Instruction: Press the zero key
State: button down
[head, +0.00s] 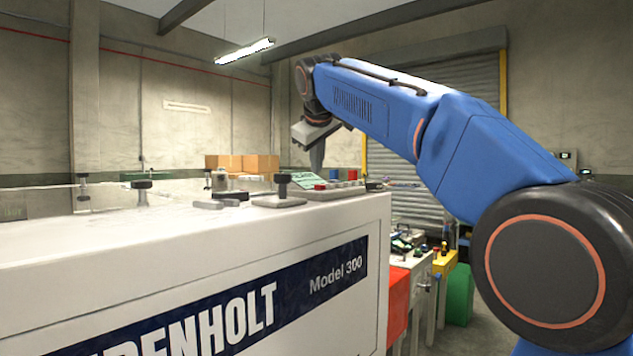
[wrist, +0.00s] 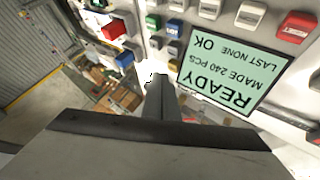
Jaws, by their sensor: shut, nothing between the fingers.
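The control panel of the machine shows in the wrist view with a green display (wrist: 238,70) reading, upside down, READY, MADE 240 PCS, LAST NONE OK. Around it are a green key (wrist: 153,22), a blue key (wrist: 173,49), a red key (wrist: 297,26) and several white keys (wrist: 250,14). Their labels are too small to read, so I cannot tell which is the zero key. My gripper (wrist: 158,80) is shut and empty, its tips beside the display's edge in the picture. In the head view my gripper (head: 317,163) points down above the panel's display (head: 292,181).
The white machine body (head: 200,235) marked Model 300 fills the lower left. Black knobs (head: 283,180) stand on its top near the panel. Cardboard boxes (head: 240,162) and a roller shutter (head: 455,110) are behind. Red and blue bins (wrist: 113,28) lie beside the panel.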

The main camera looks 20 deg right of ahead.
jog(key=shift+f, duration=0.85)
dwell(1.4)
jog(key=shift+r, duration=0.85)
jog(key=shift+r, duration=0.1)
jog(key=shift+r, duration=2.4)
